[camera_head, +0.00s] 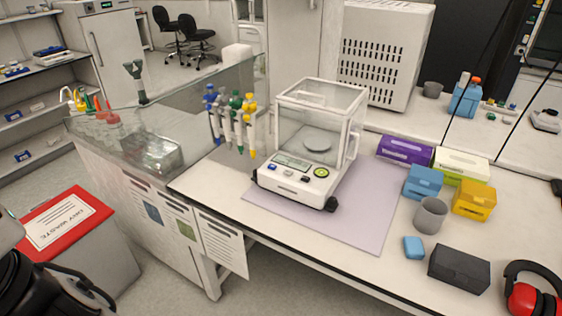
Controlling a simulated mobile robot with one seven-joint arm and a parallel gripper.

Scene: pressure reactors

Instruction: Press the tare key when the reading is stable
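The balance (290,186) stands on a lilac mat (371,212) on the white bench, with a clear glass draft shield (318,108) around its round pan (317,144). The pan looks empty. Its front panel has a display (292,161), whose reading is too small to make out. Below it are a blue key (272,166) at the left, small keys in the middle and a round green key (321,172) at the right. Key labels cannot be read, so I cannot tell which is tare. My gripper's fingers do not show; only dark parts of my arm are at the lower left.
A rack of pipettes (231,121) stands close behind the balance's left side. Coloured boxes, a grey cup (430,215), a dark box (459,269) and red earmuffs (533,294) lie to the right. A red-lidded waste bin (68,220) is at the left. The mat's front is clear.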

